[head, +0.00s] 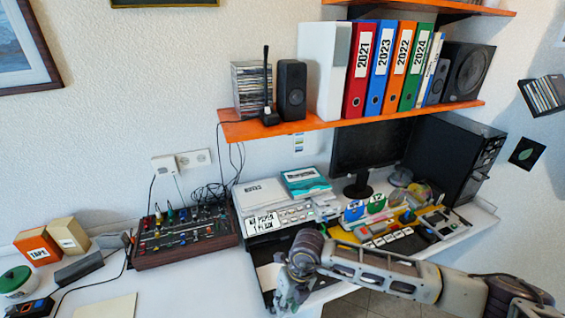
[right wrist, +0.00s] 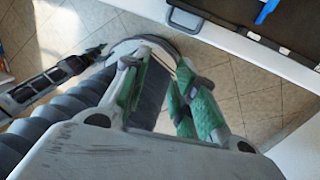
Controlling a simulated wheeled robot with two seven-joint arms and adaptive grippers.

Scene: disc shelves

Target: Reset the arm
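My right gripper (head: 285,297) hangs in front of the desk's edge in the head view, at the end of my arm coming in from the right. In the right wrist view its two green-padded fingers (right wrist: 160,70) stand apart, with floor and a grey part of my body behind the gap. Nothing shows between them. My left arm is out of the head view. A dark jointed part with a small green tip (right wrist: 95,52), seemingly my left gripper, shows small at the left of the right wrist view; its opening is unclear.
The white desk (head: 190,285) holds a mixer (head: 183,237), a monitor (head: 370,150) and a black computer tower (head: 455,155). An orange shelf (head: 350,122) above carries binders and speakers. The right wrist view shows tiled floor (right wrist: 250,85) below and a pale desk edge (right wrist: 250,45).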

